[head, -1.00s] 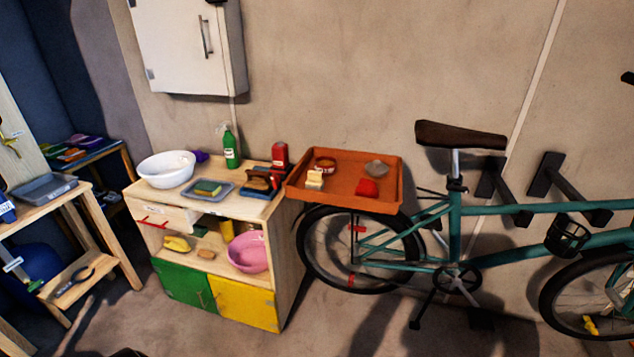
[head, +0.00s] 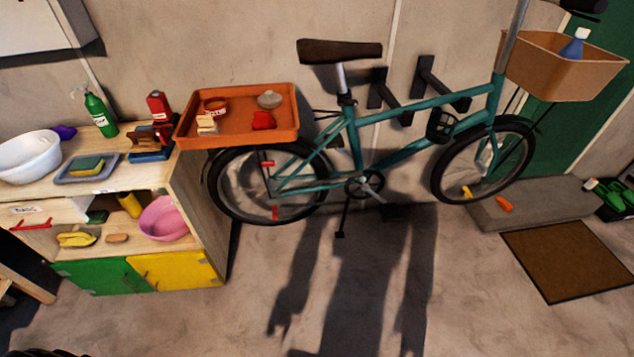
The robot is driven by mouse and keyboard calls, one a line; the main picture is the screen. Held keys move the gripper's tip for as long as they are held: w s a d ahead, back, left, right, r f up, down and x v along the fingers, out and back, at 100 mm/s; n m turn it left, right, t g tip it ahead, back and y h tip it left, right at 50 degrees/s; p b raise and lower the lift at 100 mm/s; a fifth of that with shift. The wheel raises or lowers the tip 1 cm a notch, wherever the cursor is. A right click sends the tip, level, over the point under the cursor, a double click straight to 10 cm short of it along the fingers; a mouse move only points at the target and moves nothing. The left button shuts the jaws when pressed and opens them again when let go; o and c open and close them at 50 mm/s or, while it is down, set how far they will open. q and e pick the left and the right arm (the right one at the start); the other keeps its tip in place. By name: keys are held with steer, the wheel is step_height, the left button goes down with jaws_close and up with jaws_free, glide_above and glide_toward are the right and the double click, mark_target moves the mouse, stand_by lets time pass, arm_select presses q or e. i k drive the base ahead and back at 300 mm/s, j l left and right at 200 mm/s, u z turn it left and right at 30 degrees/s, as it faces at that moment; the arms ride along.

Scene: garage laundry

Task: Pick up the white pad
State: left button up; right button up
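A small cream and white block (head: 207,124) lies in the orange tray (head: 236,135) behind the bicycle seat, near the tray's left front side. It is the only pale pad-like thing I make out, and it is too small to tell whether it is the white pad. In the tray with it are a reddish-brown round tin (head: 215,105), a grey lump (head: 269,99) and a red lump (head: 263,120). Neither of my grippers is in view.
The teal bicycle (head: 385,150) stands along the wall. Left of it, a wooden cabinet (head: 195,190) carries a white bowl (head: 30,156), green spray bottle (head: 100,114) and sponge tray (head: 64,177). A pink basin (head: 163,220) sits on its shelf. Floor (head: 450,310) before the bicycle is clear; a brown mat (head: 575,260) lies right.

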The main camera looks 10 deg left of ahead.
mark_target(207, 125)
steer(key=j+z, duration=0.3)
steer(key=j, duration=0.55)
steer(key=j+z, duration=0.3)
steer(key=j, duration=0.6)
